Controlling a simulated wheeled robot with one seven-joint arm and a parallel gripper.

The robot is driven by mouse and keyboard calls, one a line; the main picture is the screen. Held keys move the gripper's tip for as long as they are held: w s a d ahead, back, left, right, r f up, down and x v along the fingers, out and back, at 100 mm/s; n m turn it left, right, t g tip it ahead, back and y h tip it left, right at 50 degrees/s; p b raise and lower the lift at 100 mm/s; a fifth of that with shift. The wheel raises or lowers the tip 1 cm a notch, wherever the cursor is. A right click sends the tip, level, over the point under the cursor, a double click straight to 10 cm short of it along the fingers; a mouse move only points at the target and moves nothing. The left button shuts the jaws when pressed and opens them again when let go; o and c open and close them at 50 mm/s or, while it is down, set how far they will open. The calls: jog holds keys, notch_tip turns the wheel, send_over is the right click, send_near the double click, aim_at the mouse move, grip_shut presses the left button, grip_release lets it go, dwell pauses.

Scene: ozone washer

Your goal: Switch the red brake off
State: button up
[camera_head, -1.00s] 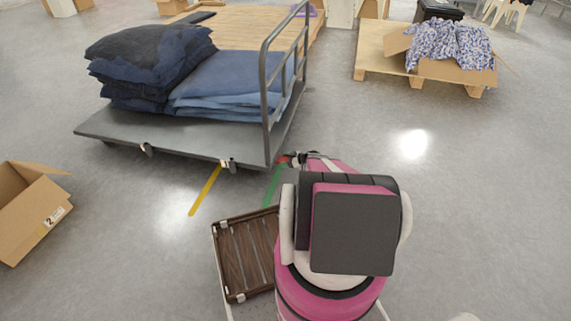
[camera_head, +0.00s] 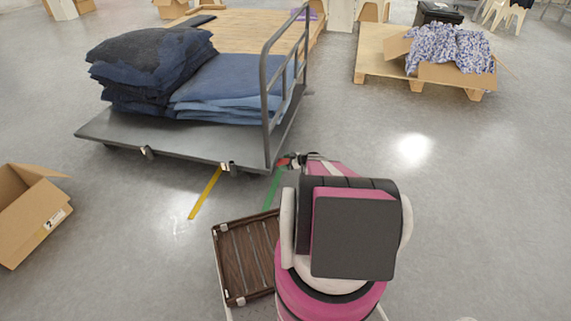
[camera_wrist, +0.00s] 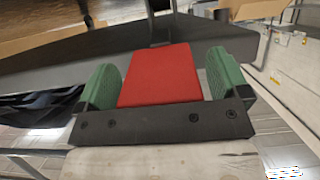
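The red brake (camera_wrist: 160,76) is a flat red pedal at the lower edge of the grey cart (camera_wrist: 140,42). In the wrist view it lies between the green finger pads of my gripper (camera_wrist: 166,72). The fingers are spread to either side of it, and I cannot tell whether they touch it. In the head view my gripper (camera_head: 298,159) is at the cart's near right corner, beside a small patch of red (camera_head: 283,161). My arm hides most of the area below it. The cart (camera_head: 150,140) carries folded dark and blue cloth.
A brown slatted tray (camera_head: 246,262) is left of my arm. An open cardboard box (camera_head: 30,215) lies at the far left. A pallet (camera_head: 375,60) with a box of patterned cloth (camera_head: 445,50) stands at the back right. The floor on the right is clear.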

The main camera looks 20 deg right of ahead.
jog(key=v, duration=1)
jog(key=shift+s+d+r, duration=0.15)
jog(key=shift+s+d, duration=0.05)
jog(key=shift+d, duration=0.1)
jog(key=s+a+r+m+g+h, duration=0.1)
jog(key=s+a+r+g, duration=0.1)
jog(key=s+a+r, duration=0.35)
jog(key=s+a+r+m+g+h, duration=0.2)
jog(key=s+a+r+g, duration=0.1)
jog(key=a+r, duration=0.5)
jog(key=s+a+r+m+g+h, duration=0.1)
jog(key=s+a+r+g, duration=0.1)
jog(key=s+a+r, duration=0.35)
jog(key=s+a+r+m+h, duration=0.3)
jog(key=s+a+r, duration=0.2)
jog(key=s+r, duration=0.2)
jog(key=s+a+r+m+h, duration=0.4)
jog(key=s+a+r, duration=0.2)
jog(key=s+r, duration=0.2)
jog(key=shift+s+a+r+g, duration=0.2)
jog(key=shift+r+g, duration=0.2)
jog(key=shift+r, duration=0.5)
